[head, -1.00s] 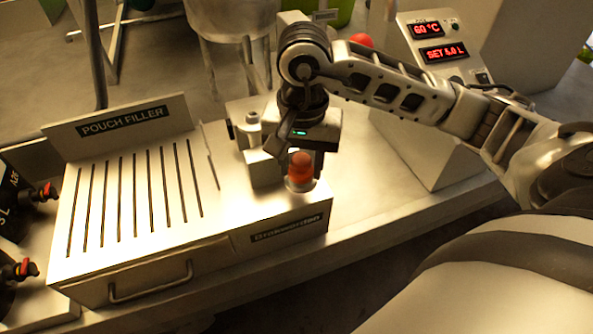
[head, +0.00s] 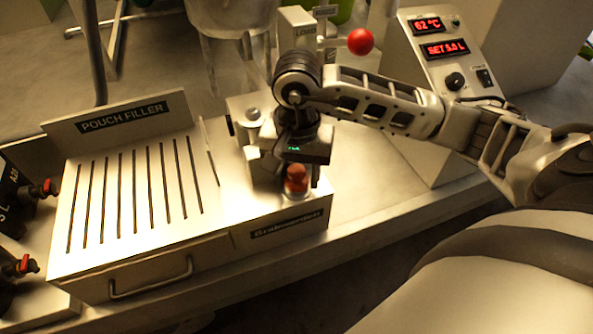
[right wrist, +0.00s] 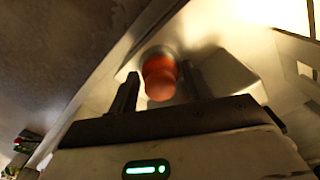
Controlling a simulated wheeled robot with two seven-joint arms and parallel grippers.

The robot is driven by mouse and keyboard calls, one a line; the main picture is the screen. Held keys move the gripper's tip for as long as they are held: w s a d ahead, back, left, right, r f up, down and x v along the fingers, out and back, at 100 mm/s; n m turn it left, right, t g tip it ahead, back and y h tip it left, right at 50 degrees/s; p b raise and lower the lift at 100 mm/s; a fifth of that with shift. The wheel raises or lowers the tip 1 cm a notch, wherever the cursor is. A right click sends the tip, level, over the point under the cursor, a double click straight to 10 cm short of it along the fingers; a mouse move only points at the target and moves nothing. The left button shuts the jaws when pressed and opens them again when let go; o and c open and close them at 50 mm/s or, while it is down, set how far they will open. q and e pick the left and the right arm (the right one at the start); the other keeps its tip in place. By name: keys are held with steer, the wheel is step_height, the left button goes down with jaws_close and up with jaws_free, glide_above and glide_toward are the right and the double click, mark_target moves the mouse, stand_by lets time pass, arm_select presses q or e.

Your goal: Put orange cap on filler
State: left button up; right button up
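The orange cap (head: 296,180) is at the front right corner of the pouch filler (head: 215,222), directly below my right wrist. My right gripper (right wrist: 160,75) is around it, with one finger on each side. The head view does not clearly show whether the cap is seated on that fitting. My left gripper is not in view.
A metal block with a round knob (head: 252,115) stands just left of my right gripper. A control box (head: 445,65) with red displays and a red ball (head: 360,41) are behind my right arm. The slotted top on the left is clear.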

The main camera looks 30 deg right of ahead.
mark_target(297, 169)
steer(key=shift+r, duration=0.1)
step_height(297, 169, up, 12)
steer(key=shift+p, duration=0.45)
stand_by(0.5)
